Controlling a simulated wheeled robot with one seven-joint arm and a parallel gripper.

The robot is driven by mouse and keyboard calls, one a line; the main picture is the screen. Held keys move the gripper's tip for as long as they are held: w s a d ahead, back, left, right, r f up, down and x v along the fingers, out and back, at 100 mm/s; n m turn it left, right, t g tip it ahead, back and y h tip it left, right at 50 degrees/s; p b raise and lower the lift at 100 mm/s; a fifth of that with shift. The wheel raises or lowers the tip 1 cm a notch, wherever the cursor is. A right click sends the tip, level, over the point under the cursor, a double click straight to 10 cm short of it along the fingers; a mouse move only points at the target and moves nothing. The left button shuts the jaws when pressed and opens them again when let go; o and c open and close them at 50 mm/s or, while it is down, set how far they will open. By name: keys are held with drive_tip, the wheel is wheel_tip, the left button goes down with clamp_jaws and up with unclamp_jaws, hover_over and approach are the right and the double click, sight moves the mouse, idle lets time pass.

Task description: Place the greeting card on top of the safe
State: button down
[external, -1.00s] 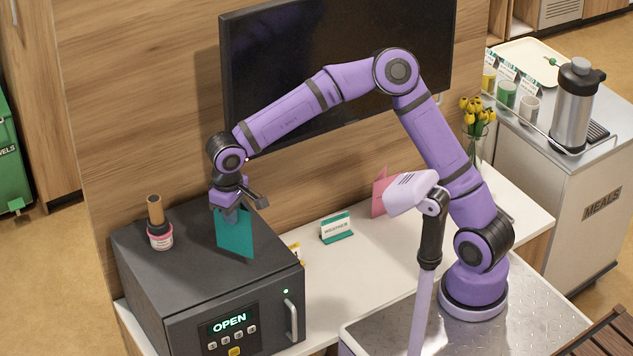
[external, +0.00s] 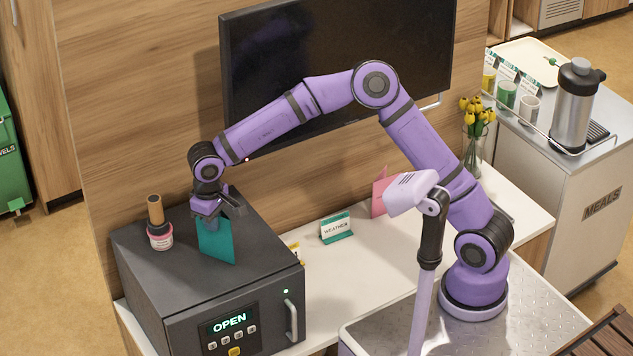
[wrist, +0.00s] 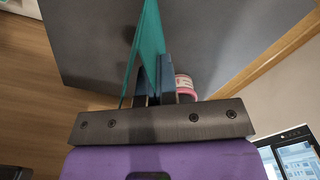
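The teal greeting card (external: 216,241) is upright over the top of the dark grey safe (external: 262,250). My gripper (external: 209,222) is shut on the card's upper part. In the wrist view the card (wrist: 149,45) runs between the fingers (wrist: 152,82), with the safe's top (wrist: 95,45) beyond it. The card's lower edge is at or just above the safe's top; I cannot tell whether it touches. The safe's front shows a lit OPEN display.
A pink-labelled bottle (external: 159,236) with a brown cap stands on the safe, left of the card. A WEATHER sign (external: 336,229) and a pink card (external: 379,192) stand on the white counter (external: 330,270). The wall screen (external: 290,60) is behind my arm.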

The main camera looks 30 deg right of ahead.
drive_tip(key=shift+f, duration=0.1)
drive_tip(key=c, duration=1.8)
unclamp_jaws()
drive_tip(key=o, duration=0.4)
wheel_tip(320, 180, up, 12)
drive_tip(key=shift+r, duration=0.1)
